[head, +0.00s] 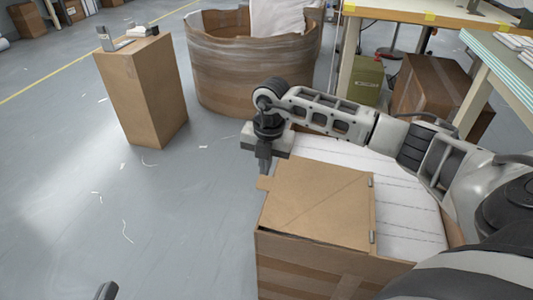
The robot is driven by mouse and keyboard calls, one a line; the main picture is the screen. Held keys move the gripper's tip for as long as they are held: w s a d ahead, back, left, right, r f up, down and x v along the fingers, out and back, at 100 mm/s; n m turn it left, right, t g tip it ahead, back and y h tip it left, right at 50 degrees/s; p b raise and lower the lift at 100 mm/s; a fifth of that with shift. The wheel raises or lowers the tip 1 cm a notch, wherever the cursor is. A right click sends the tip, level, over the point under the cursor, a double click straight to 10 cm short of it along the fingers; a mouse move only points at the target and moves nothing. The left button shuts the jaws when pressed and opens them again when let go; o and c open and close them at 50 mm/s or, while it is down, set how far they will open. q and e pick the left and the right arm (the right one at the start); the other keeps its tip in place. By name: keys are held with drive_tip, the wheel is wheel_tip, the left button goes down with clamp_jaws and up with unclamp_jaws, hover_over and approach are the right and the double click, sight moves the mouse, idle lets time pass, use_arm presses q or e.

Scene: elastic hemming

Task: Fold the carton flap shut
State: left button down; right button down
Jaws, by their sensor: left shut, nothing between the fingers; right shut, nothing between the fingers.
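The carton (300,267) stands at the lower right, its brown front face toward me. Its brown flap (325,205) lies roughly flat over the near part of the top, with a small tab at its left edge and small metal pieces along its right edge. White lined material (410,215) shows beyond and right of the flap. My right gripper (265,163) is shut and empty, pointing down by the flap's far left corner; I cannot tell if it touches. My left gripper (107,290) is shut and empty at the bottom edge, mostly out of frame, well left of the carton.
A tall brown box (145,90) with a grey metal item (125,40) on top stands at the left. A large round cardboard bin (245,70) stands behind. A workbench (430,18), a green box (363,80) and another carton (440,90) are at the back right. The left floor is mostly clear.

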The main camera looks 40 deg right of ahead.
sight(263, 181)
wheel_tip(263, 181, down, 3)
drive_tip(key=shift+w+a+r+b, duration=0.1)
drive_tip(key=shift+r+b, duration=0.05)
drive_tip(key=shift+b, duration=0.2)
use_arm(q)
drive_tip(key=shift+w+d+r+n+h, duration=0.1)
drive_tip(key=shift+d+r+n+h, duration=0.15)
drive_tip(key=shift+r, duration=0.25)
use_arm(e)
wheel_tip(263, 181, down, 2)
drive_tip(key=shift+w+a+f+b, duration=0.1)
drive_tip(key=shift+f+b, duration=0.1)
drive_tip(key=shift+b, duration=0.2)
drive_tip(key=shift+f, duration=0.3)
use_arm(q)
drive_tip(key=shift+r+t+h, duration=0.25)
drive_tip(key=shift+r+t, duration=0.05)
drive_tip(key=shift+t, duration=0.1)
